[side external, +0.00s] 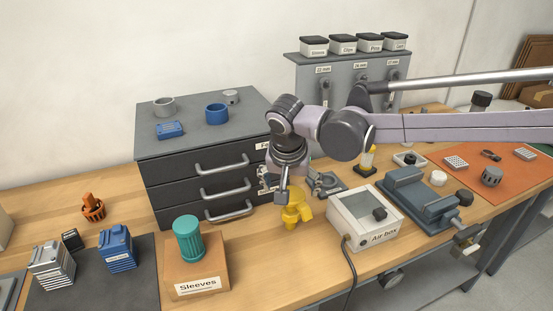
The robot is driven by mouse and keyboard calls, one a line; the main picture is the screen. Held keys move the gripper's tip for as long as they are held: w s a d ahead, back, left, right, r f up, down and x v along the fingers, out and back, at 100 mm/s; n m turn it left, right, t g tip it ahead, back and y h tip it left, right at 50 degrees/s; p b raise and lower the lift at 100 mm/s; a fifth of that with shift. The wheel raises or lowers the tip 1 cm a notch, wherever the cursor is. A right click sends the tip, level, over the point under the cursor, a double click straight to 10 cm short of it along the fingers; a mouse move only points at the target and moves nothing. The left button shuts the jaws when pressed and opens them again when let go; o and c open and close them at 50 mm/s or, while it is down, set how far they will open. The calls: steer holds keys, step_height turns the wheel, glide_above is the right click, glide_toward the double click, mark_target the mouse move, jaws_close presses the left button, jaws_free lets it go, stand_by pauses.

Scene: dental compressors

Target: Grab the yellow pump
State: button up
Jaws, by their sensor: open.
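The yellow pump (294,210) stands on the wooden bench, in front of the dark drawer cabinet and left of the Air box. My gripper (282,197) points down at the pump from above, at its upper left side. One finger shows beside the top of the pump; the other is hidden or hard to make out. The gripper is open, and I cannot tell whether it touches the pump.
The drawer cabinet (205,140) with protruding handles is close behind and left. The Air box (365,217) stands close on the right. A teal cylinder (189,238) sits on the Sleeves block (195,272) at the left. Bare bench (275,260) lies in front.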

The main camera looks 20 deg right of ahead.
mark_target(291, 194)
steer(key=shift+x, duration=2.6)
steer(key=c, duration=1.6)
